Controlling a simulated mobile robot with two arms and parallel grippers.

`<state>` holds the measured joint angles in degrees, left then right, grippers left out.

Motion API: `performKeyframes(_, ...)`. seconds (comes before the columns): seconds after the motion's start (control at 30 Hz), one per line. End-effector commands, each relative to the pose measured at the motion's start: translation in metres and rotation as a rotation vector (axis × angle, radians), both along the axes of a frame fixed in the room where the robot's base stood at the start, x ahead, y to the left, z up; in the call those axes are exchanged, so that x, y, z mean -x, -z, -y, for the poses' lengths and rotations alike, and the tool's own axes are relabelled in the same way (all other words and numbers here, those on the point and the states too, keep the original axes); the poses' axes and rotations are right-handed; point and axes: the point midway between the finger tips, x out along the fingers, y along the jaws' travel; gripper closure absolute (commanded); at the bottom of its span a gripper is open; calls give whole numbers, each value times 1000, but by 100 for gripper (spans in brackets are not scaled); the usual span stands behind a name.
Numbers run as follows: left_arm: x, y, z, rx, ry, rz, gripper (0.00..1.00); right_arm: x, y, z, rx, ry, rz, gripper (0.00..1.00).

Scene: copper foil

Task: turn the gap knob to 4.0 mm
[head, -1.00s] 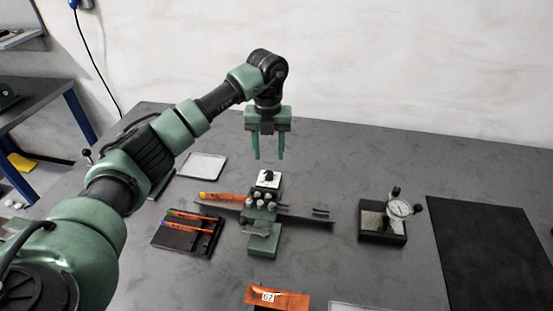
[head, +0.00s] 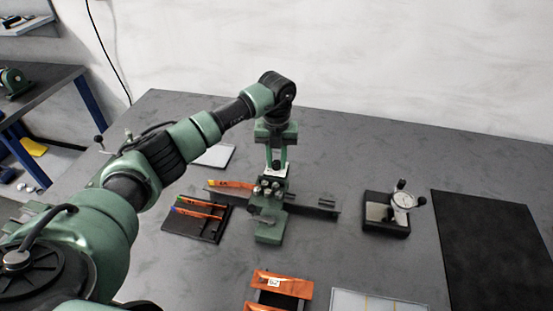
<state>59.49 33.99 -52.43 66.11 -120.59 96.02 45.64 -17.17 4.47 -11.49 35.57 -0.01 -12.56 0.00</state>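The green device with the gap knob (head: 270,230) stands on the dark table in the middle of the head view. It has a white dial plate (head: 284,175) at its far end and several pale round knobs in front. My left gripper (head: 276,166) points down over the dial plate, its green fingertips at the black gap knob. The fingers and plate hide most of the knob, so its setting cannot be read. The fingers look close together, but whether they press on the knob is not clear. My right gripper is out of view.
A black tray with orange-handled tools (head: 197,220) lies left of the device. A dial gauge on a stand (head: 388,212) is to the right, by a black mat (head: 490,245). An orange bin (head: 281,284) is in front. A flat dark strip passes at the device.

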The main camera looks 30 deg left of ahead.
Motion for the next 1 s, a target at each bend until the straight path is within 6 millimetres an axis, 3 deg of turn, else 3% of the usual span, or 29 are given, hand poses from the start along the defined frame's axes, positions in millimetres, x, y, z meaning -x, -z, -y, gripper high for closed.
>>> performKeyframes(0.47, -1, 1, -1, -1, 82, 2, 100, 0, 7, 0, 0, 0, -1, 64)
performKeyframes(1.0, -1, 1, -1, -1, 546, 5, 100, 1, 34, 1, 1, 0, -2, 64)
